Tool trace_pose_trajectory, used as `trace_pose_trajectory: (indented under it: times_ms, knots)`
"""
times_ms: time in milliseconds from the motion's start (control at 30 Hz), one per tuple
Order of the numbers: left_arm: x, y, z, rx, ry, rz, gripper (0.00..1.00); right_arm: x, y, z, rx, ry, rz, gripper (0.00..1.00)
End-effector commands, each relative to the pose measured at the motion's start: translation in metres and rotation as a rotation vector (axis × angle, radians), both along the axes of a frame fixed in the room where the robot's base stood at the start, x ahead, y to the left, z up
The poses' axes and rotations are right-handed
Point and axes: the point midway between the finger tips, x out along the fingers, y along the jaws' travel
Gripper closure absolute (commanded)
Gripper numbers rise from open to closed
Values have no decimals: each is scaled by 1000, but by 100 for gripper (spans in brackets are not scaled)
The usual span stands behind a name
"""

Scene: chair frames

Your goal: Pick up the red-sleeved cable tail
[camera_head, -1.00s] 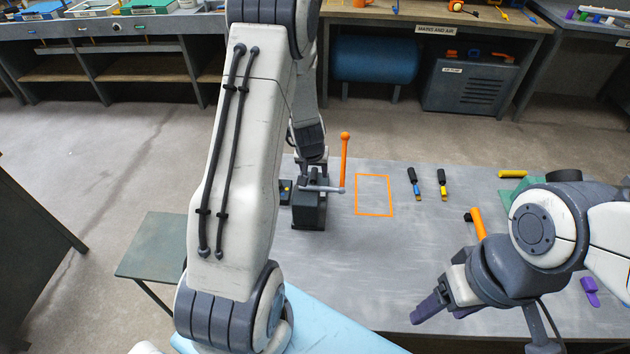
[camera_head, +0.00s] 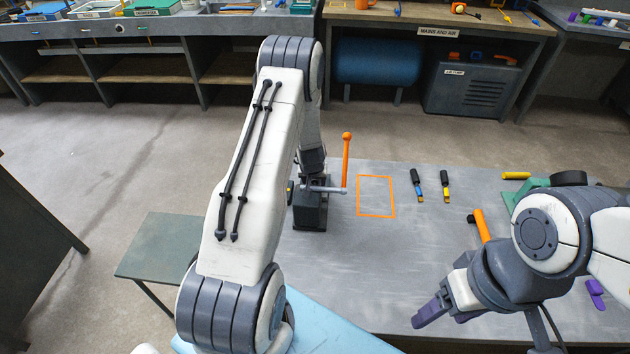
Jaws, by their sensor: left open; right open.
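I cannot make out a red-sleeved cable tail in the head view. My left arm arches down behind the dark vise-like block (camera_head: 310,210) on the grey bench. My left gripper (camera_head: 311,173) is at the back of that block, small and partly hidden by my own arm and the block; what lies between its fingers cannot be seen. My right gripper (camera_head: 437,312), with purple fingers, is open and empty above the front of the bench.
An orange-knobbed lever (camera_head: 346,160) stands at the block. An orange outline (camera_head: 376,196) marks bare bench. Two black-handled tools (camera_head: 417,184) (camera_head: 445,186), an orange-handled tool (camera_head: 481,226) and a yellow cylinder (camera_head: 516,175) lie to the right. The bench's middle is clear.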

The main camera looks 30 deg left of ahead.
Motion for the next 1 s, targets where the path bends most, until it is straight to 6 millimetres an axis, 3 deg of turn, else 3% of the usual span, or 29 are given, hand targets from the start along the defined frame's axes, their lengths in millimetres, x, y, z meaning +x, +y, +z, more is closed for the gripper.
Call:
trace_pose_trajectory:
  times_ms: [233,267,300,400,767,1000]
  knots:
    - [1,1,-2,0,-1,0,45,0,0,0,0,0,0,32]
    - [1,1,-2,0,-1,0,53,0,0,0,0,0,0,32]
    - [1,1,-2,0,-1,0,68,0,0,0,0,0,0,32]
    - [1,1,-2,0,-1,0,100,0,0,0,0,0,0,32]
    - [1,1,1,0,-1,0,100,0,0,1,0,0,0,32]
    - [2,1,26,1,-3,1,100,0,0,14,0,0,0,32]
